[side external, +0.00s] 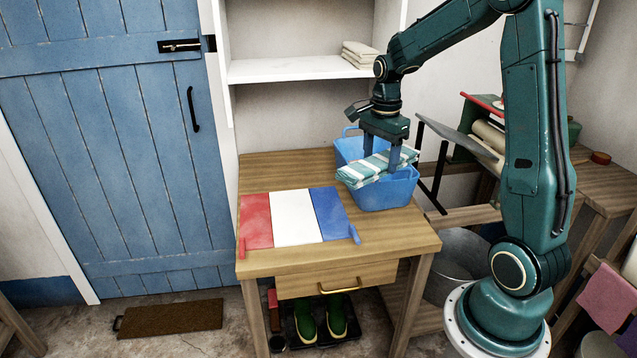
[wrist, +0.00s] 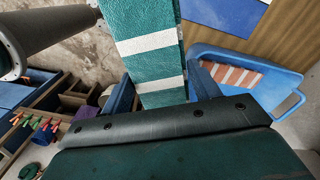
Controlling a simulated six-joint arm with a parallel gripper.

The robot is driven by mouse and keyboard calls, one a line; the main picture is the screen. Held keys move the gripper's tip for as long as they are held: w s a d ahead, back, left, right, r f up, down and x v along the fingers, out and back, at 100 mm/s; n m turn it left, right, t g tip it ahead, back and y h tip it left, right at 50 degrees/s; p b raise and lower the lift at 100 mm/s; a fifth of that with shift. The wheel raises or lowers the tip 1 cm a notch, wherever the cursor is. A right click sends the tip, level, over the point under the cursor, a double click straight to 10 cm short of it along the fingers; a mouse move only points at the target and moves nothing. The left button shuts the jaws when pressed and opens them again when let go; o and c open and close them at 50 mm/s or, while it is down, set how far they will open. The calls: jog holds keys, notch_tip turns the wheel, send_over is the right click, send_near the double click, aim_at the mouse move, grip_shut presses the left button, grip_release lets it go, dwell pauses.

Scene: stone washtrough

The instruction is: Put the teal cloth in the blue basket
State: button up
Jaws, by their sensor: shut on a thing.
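My gripper (side external: 381,163) is shut on the folded teal cloth with white stripes (side external: 362,174). The cloth hangs in front of the blue basket (side external: 386,198) in the side view and hides part of its rim. In the wrist view, the teal cloth (wrist: 152,62) is between the fingers of my gripper (wrist: 168,88), and the blue basket (wrist: 290,104) is to the right of it, apart from the cloth in the picture. An orange-and-white striped cloth (wrist: 236,77) lies inside the basket.
The basket stands at the back right of the wooden table (side external: 290,258). Red (side external: 256,219), white (side external: 295,216) and blue (side external: 329,212) panels lie flat to its left. A white shelf (side external: 290,70) with folded cloths (side external: 360,52) is above. The front table strip is clear.

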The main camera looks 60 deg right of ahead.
aim_at(397, 234)
jog(key=s+d+m, duration=0.1)
jog(key=s, duration=0.1)
jog(key=s+d+m, duration=0.1)
jog(key=s+m, duration=0.1)
jog(key=s+d+m, duration=0.1)
jog(key=m, duration=0.1)
jog(key=shift+s+d, duration=0.4)
jog(key=shift+f, duration=0.1)
notch_tip(397, 234, down, 15)
jog(key=shift+f, duration=0.1)
dwell(0.3)
jog(key=shift+f, duration=2.15)
jog(key=shift+f, duration=0.15)
jog(key=o, duration=1)
